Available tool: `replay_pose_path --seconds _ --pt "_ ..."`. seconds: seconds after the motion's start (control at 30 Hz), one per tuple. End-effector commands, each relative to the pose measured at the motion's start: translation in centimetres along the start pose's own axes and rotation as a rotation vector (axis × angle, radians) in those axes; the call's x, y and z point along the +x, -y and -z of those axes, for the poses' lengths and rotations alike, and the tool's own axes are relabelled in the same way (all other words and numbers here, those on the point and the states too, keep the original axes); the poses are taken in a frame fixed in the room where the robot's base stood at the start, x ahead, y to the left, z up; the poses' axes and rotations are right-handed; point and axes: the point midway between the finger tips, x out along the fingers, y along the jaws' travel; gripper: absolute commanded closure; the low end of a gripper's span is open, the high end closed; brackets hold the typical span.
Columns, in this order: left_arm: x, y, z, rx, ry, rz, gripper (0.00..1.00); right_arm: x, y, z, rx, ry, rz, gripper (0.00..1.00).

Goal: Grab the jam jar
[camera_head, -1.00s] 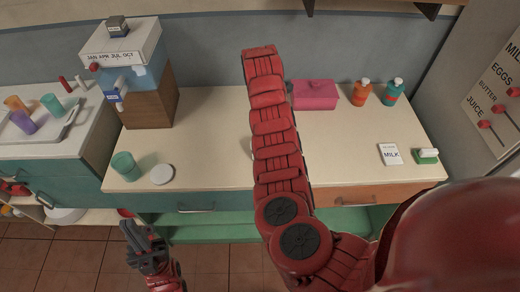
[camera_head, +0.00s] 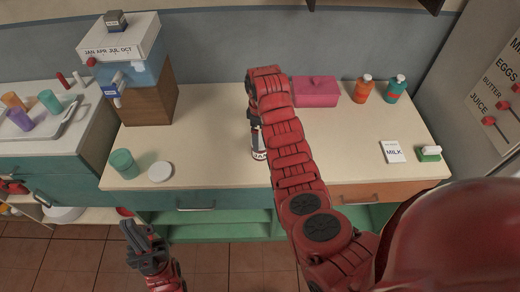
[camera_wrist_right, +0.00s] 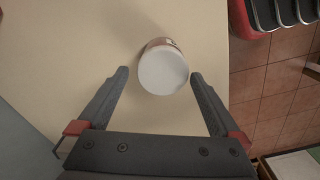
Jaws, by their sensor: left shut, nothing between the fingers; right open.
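The jam jar (camera_head: 259,150) stands on the counter in the head view, partly hidden by my right arm; its label is only partly visible. In the right wrist view the jar (camera_wrist_right: 163,70) shows its round pale lid, with a bit of the reddish label behind it. My right gripper (camera_wrist_right: 159,73) is open, its fingertips on either side of the lid in the picture, with no clear grip. Whether the tips are level with the jar is hard to tell. My left gripper (camera_head: 137,238) is shut and empty, low in front of the counter.
A teal cup (camera_head: 124,163) and a white round lid (camera_head: 160,172) are on the counter's left. A pink box (camera_head: 316,92), orange bottle (camera_head: 364,89) and teal bottle (camera_head: 395,89) stand at the back. A milk card (camera_head: 393,152) lies at right. The counter's middle is mostly clear.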

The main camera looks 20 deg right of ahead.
Motion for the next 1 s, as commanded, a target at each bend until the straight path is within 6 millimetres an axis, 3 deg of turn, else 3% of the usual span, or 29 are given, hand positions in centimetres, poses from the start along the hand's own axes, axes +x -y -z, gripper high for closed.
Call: replay_pose_path --seconds 0.13,0.33,0.53,0.87,1.0 --pt "0.5 0.0 0.1 0.0 0.0 0.0 1.0 0.7 0.1 0.0 -0.001 0.001 0.003 0.0" --pt "2.9 0.1 0.5 0.0 0.0 0.0 1.0 3.0 0.6 0.0 -0.002 0.004 0.005 0.0" --pt "3.1 0.1 0.5 0.0 0.0 0.0 1.0 5.1 0.5 0.1 0.0 0.001 0.003 0.0" --pt "3.1 0.1 0.5 0.0 0.0 0.0 1.0 5.7 0.3 0.1 -0.001 -0.001 -0.003 0.0" --pt "3.1 0.1 0.5 0.0 0.0 0.0 1.0 5.7 0.3 0.1 -0.001 -0.001 -0.002 0.25"
